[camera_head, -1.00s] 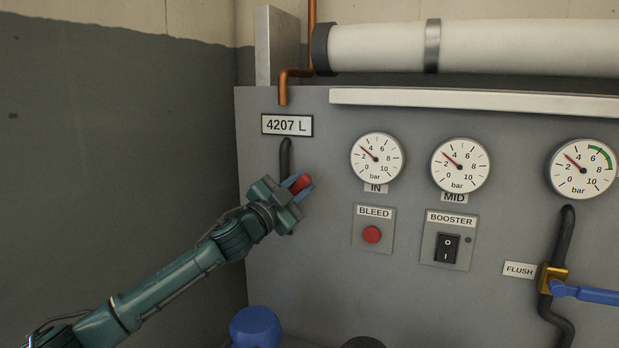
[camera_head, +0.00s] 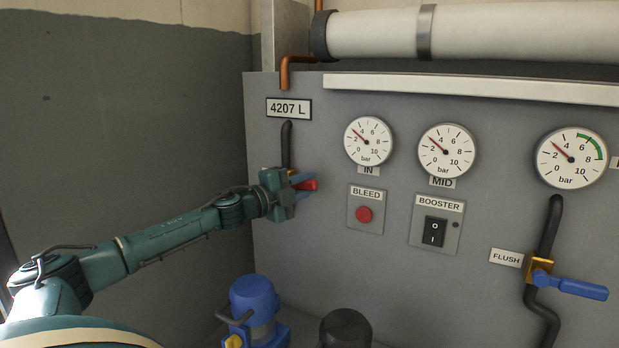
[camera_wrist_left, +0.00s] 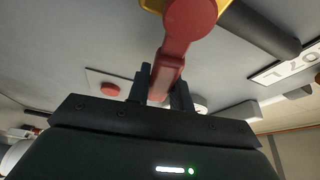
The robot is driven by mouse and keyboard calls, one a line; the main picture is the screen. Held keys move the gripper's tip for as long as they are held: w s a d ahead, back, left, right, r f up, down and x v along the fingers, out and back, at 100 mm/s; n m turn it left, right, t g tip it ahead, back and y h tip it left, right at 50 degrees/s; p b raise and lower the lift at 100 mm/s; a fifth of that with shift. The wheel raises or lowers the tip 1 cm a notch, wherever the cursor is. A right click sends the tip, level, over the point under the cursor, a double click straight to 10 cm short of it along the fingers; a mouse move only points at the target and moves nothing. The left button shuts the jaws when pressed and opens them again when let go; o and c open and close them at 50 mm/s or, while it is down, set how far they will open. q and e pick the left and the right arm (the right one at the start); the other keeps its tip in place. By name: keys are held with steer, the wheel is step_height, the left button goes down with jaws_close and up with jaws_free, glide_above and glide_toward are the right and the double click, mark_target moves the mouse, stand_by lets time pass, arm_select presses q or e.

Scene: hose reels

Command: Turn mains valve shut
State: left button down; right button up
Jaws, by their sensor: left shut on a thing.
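The mains valve has a red lever (camera_head: 308,185) on a brass body, on the dark vertical pipe (camera_head: 287,143) below the 4207 L plate (camera_head: 289,108). The lever points right, roughly across the pipe. My left gripper (camera_head: 291,192) is at the valve and hides most of the brass body and part of the lever. In the left wrist view, the red lever (camera_wrist_left: 175,50) runs from its round hub down between the two fingers (camera_wrist_left: 160,92), which are shut on it. A bit of the brass body (camera_wrist_left: 154,5) shows beside the hub. My right gripper is not in view.
The panel carries a BLEED button (camera_head: 364,214), a BOOSTER switch (camera_head: 435,231) and several gauges. A blue-handled FLUSH valve (camera_head: 583,289) is at the right. A blue pump (camera_head: 254,298) and a black rounded thing (camera_head: 346,328) stand below. A wall is on the left.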

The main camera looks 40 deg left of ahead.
arm_select(q)
steer(key=shift+d+f+m+g, duration=0.1)
steer(key=shift+f+m+g, duration=0.2)
steer(key=shift+f+m, duration=0.45)
steer(key=shift+r+p, duration=0.1)
steer(key=shift+p, duration=0.2)
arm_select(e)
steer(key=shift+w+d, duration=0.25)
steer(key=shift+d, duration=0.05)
arm_select(q)
steer(key=shift+m, duration=0.25)
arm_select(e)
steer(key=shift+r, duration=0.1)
arm_select(q)
steer(key=c, duration=1.5)
jaws_free()
steer(key=shift+c, duration=0.2)
steer(key=o, duration=0.3)
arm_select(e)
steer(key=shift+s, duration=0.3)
arm_select(q)
steer(key=shift+s, duration=0.15)
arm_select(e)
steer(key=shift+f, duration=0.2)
